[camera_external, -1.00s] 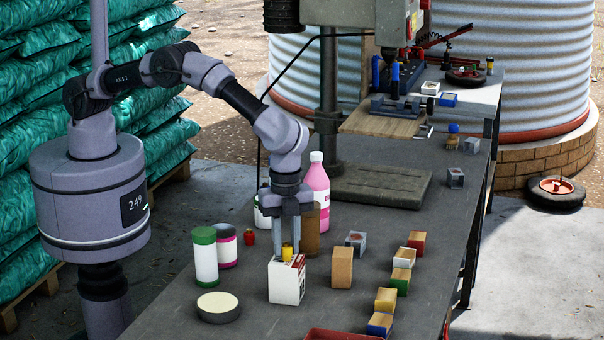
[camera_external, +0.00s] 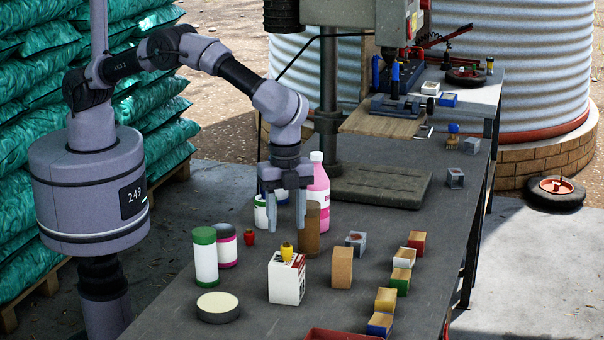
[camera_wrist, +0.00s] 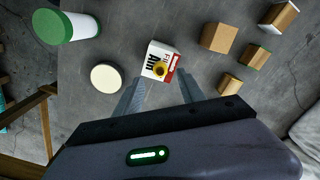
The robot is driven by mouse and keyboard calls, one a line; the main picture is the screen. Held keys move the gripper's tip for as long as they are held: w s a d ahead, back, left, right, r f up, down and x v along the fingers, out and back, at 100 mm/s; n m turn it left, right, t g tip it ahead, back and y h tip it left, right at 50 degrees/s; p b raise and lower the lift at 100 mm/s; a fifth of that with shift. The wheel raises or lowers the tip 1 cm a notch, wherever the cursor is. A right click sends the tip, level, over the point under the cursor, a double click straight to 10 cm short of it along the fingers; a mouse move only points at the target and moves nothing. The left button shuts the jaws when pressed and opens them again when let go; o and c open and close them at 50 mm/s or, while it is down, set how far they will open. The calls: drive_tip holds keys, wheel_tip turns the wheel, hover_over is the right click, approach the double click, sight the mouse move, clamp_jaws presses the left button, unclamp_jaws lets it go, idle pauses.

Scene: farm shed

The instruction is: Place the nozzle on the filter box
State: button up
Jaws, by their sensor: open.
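The nozzle, small and yellow with a dark part, (camera_external: 287,252) stands on top of the white and red filter box (camera_external: 285,283) on the bench. In the wrist view the nozzle (camera_wrist: 159,69) lies over the top of the filter box (camera_wrist: 157,60), near its lower edge. My gripper (camera_external: 287,230) is open and empty, just above the nozzle and apart from it. In the wrist view its two fingers (camera_wrist: 161,93) are spread below the box in the picture.
A brown block (camera_external: 342,268) stands right of the box, and a round pale-topped tin (camera_external: 218,307) at left. A green-capped white canister (camera_external: 205,255), a brown cylinder (camera_external: 309,229) and a pink bottle (camera_external: 319,190) stand near. Several coloured blocks (camera_external: 385,300) line the right side.

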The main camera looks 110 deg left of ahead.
drive_tip(key=s+a+r+n+t+p, duration=0.1)
drive_tip(key=s+a+r, duration=0.1)
drive_tip(key=r, duration=0.7)
drive_tip(key=s+a+r+p, duration=0.1)
drive_tip(key=a+r, duration=0.1)
drive_tip(key=r, duration=0.6)
drive_tip(key=s+a+r+n+t, duration=0.2)
drive_tip(key=s+a+r, duration=0.5)
drive_tip(key=s+r, duration=0.4)
drive_tip(key=s+a+r+n+t+y, duration=0.1)
drive_tip(key=s+a, duration=0.2)
drive_tip(key=s, duration=0.4)
drive_tip(key=s+a+r+n+t, duration=0.1)
drive_tip(key=s+a+r, duration=0.1)
drive_tip(key=s, duration=0.5)
drive_tip(key=s+a+f+n+y+b, duration=0.1)
drive_tip(key=s+f+b, duration=0.3)
drive_tip(key=s+f, duration=0.4)
drive_tip(key=shift+s+a+t, duration=0.4)
drive_tip(key=shift+s+a, duration=0.45)
drive_tip(key=shift+o, duration=0.4)
